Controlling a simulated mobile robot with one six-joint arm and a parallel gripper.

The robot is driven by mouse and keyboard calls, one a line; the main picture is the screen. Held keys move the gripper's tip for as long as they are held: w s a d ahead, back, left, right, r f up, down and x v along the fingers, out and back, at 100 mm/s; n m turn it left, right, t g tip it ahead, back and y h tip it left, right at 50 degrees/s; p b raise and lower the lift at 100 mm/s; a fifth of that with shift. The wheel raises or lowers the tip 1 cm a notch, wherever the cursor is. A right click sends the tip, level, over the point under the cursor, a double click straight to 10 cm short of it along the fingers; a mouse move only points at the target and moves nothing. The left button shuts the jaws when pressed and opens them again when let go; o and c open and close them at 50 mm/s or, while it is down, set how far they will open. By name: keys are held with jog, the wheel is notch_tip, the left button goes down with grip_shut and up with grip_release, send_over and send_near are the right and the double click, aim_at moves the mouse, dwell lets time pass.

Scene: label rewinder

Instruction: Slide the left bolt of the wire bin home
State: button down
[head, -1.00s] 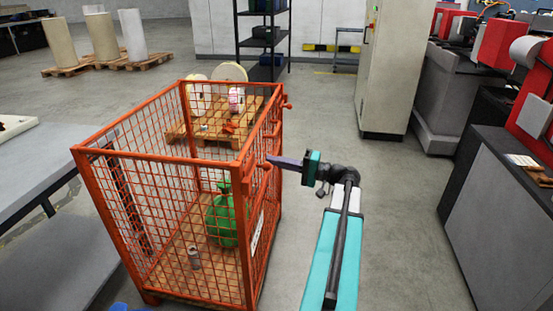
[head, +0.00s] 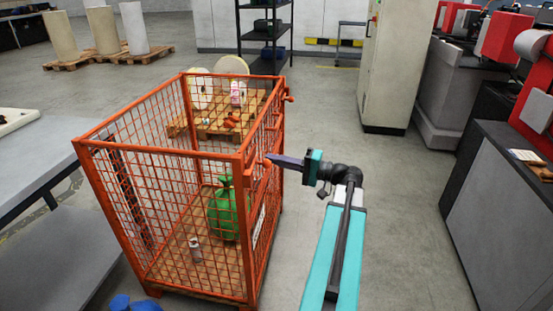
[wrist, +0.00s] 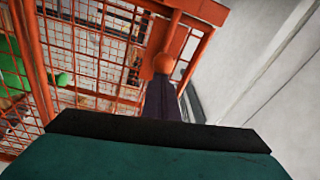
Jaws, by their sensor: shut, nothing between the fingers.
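The orange wire bin (head: 160,154) stands on the floor, left of my arm. A bolt with a round orange knob (head: 266,162) is on its right side by the near corner post, the left one when facing that side. My gripper (head: 270,157) is shut and empty, its dark fingers pointing left at this knob. In the wrist view the knob (wrist: 163,64) is just beyond the fingertips (wrist: 160,82). The tips seem to touch it or nearly so; I cannot tell which. How far the bolt is engaged is unclear. A second bolt (head: 289,98) shows at the far right corner.
A green bag (head: 222,210) and a small can (head: 195,249) are inside the bin. A grey table (head: 60,190) stands left of it. A pallet with rolls (head: 215,122) lies behind. Machines (head: 500,190) stand at right. The floor between is clear.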

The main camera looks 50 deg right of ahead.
jog(key=shift+s+a+f, duration=0.1)
jog(key=shift+s+a, duration=0.2)
jog(key=shift+a, duration=0.2)
jog(key=shift+s+a, duration=0.3)
jog(key=shift+a, duration=0.2)
jog(key=w+d, duration=0.3)
jog(key=v, duration=1)
jog(key=shift+d+r, duration=0.2)
jog(key=shift+r, duration=0.3)
jog(key=shift+s, duration=0.1)
